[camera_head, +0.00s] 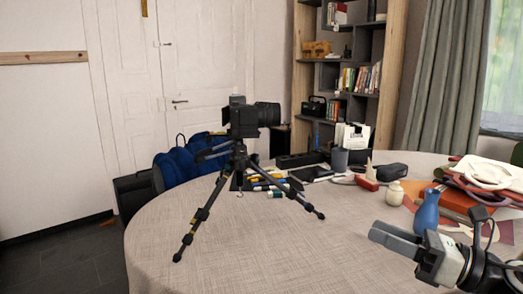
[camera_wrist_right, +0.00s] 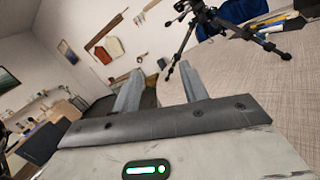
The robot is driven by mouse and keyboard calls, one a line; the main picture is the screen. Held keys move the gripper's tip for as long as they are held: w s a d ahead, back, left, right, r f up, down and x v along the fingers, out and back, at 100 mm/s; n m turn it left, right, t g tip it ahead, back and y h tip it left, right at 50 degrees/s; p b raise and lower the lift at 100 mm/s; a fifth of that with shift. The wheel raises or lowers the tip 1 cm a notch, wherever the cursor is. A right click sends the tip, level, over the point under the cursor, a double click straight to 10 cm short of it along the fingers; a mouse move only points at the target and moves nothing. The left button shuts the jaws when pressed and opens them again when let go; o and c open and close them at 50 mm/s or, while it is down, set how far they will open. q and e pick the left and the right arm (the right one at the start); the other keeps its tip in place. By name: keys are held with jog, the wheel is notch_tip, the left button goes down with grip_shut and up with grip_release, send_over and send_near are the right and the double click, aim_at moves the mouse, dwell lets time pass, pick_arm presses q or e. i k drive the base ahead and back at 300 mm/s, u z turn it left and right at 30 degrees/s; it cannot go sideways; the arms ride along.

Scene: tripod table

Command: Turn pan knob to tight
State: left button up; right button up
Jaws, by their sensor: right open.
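A black camera (camera_head: 250,117) is mounted on a small black tripod (camera_head: 240,163) that stands with spread legs on the round table (camera_head: 230,250). A handle sticks out to the left below the camera. The pan knob is too small to make out. My right gripper (camera_head: 385,238) is at the lower right of the head view, well apart from the tripod, with its fingers pointing left. In the right wrist view its fingers (camera_wrist_right: 160,90) are apart with nothing between them, and the tripod (camera_wrist_right: 205,22) shows at the top. My left gripper is not in view.
Several markers (camera_head: 268,184) lie behind the tripod legs. A blue vase (camera_head: 427,211) stands close behind my right gripper, with a cream jar (camera_head: 395,193) near it. The front of the table is clear.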

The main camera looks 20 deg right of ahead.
aim_at(254, 158)
jog(key=z, duration=0.1)
jog(key=i, duration=0.9)
jog(key=u, duration=0.1)
